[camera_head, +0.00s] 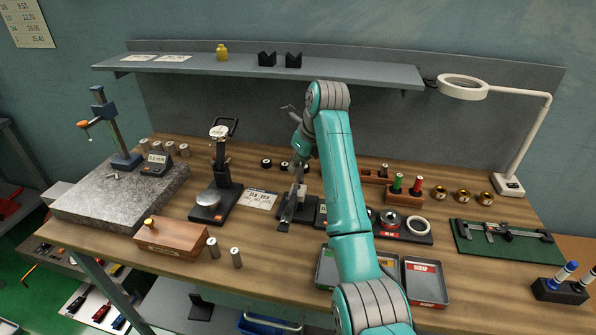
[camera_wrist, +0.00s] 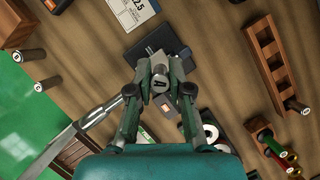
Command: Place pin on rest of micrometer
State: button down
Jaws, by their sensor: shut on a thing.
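My gripper (camera_wrist: 161,77) is shut on a short metal pin (camera_wrist: 162,84), whose round end shows between the fingertips in the wrist view. In the head view my gripper (camera_head: 298,178) is over the middle of the bench, and the pin is too small to make out there. Directly beneath is a dark device on a black base (camera_wrist: 152,44), which looks like the micrometer; it also shows in the head view (camera_head: 287,212). The fingers partly hide it, and I cannot tell whether the pin touches its rest.
A white card (camera_head: 258,199) lies left of the device. Farther left are a gauge stand (camera_head: 221,165), a wooden box (camera_head: 170,239) and two upright pins (camera_head: 236,257). A wooden rack (camera_wrist: 262,62) stands to the right. Trays (camera_head: 425,281) line the front edge.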

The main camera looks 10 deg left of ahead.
jog(key=shift+f, duration=1.15)
jog(key=shift+f, duration=0.1)
jog(key=c, duration=1.1)
grip_release()
